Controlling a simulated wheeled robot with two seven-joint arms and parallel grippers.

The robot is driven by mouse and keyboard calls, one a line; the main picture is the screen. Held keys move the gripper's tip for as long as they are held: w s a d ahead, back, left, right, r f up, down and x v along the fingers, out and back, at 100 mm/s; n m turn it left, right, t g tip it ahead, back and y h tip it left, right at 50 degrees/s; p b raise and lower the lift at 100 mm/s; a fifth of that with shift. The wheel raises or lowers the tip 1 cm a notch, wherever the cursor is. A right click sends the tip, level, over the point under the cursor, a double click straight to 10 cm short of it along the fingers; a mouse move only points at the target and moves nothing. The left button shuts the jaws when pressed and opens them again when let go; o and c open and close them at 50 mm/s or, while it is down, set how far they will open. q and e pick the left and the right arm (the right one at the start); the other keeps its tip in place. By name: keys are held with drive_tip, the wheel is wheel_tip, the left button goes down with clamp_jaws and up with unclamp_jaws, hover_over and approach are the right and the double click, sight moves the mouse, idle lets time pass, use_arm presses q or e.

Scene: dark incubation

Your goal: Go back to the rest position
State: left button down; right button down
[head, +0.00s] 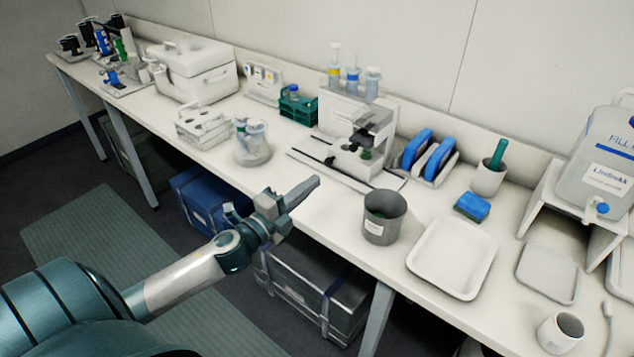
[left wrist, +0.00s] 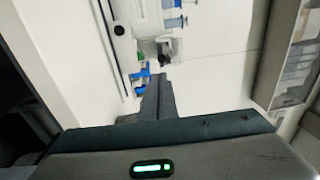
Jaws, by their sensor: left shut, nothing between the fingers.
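My left gripper (head: 306,190) is shut and empty. In the head view its arm comes in from the lower left, and its fingers point right and slightly up over the front edge of the white bench (head: 330,225). The shut fingers also show in the left wrist view (left wrist: 157,95), with a white surface and some lab equipment beyond them. No object touches the fingers in the head view. My right gripper does not show in either view.
Closest to the gripper on the bench are a grey bin (head: 383,225), a small white device (head: 360,160) and a beaker with tubes (head: 253,150). A white tray (head: 452,262) lies further right. Crates (head: 310,290) stand under the bench. Floor at left is open.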

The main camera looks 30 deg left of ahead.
use_arm(q)
drive_tip(key=shift+s, duration=0.3)
idle(0.5)
